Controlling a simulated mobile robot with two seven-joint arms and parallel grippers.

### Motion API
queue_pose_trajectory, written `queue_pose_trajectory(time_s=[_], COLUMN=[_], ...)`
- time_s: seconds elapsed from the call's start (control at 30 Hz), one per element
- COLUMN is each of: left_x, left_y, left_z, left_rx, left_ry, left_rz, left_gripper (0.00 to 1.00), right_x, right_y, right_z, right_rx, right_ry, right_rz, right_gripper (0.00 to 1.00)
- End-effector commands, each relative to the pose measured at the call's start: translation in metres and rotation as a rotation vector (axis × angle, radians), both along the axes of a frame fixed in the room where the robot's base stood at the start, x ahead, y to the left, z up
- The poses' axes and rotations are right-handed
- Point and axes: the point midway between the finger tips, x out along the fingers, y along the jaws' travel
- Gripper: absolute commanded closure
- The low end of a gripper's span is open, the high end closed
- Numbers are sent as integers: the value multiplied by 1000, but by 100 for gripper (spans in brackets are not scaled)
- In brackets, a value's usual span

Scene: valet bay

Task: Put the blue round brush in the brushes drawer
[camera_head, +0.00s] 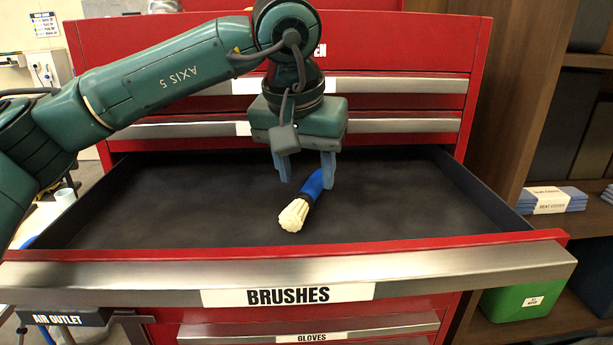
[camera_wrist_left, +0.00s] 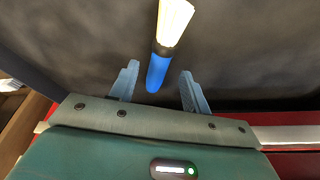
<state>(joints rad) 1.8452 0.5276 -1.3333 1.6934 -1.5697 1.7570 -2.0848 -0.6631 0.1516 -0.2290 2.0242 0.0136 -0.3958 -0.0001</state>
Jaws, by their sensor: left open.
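The blue round brush (camera_head: 312,187) has a blue handle and cream bristles, and lies on the dark floor of the open brushes drawer (camera_head: 400,260). Its bristles point toward the drawer front. My left gripper (camera_head: 306,168) is over the drawer, fingers pointing down, open and apart. In the head view its right finger overlaps the handle's far end. In the left wrist view the brush (camera_wrist_left: 158,72) shows between and beyond the two open fingers (camera_wrist_left: 158,90), with a gap on each side. My right gripper is not in view.
The red cabinet has shut drawers above and a gloves drawer (camera_head: 310,337) below. A wooden shelf (camera_head: 520,150) at the right holds folded seat covers (camera_head: 555,199) and a green box (camera_head: 522,298). The rest of the brushes drawer floor is bare.

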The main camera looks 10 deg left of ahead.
Motion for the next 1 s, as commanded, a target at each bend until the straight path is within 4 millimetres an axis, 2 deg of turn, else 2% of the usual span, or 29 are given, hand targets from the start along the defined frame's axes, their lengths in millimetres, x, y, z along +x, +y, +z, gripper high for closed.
queue_pose_trajectory(time_s=[0.23, 0.43, 0.63, 1.0], left_x=[-17, -28, -33, -33], left_y=[1, 3, 3, 3], left_z=[53, 85, 98, 99], left_rx=[-1, -1, 1, 1], left_ry=[-5, -2, 0, 1], left_rz=[0, -1, -2, -2], left_gripper=[53, 53, 53, 53], right_x=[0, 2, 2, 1], right_y=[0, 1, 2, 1], right_z=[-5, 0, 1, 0], right_rx=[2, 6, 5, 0], right_ry=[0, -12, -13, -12], right_rz=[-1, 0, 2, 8], right_gripper=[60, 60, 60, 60])
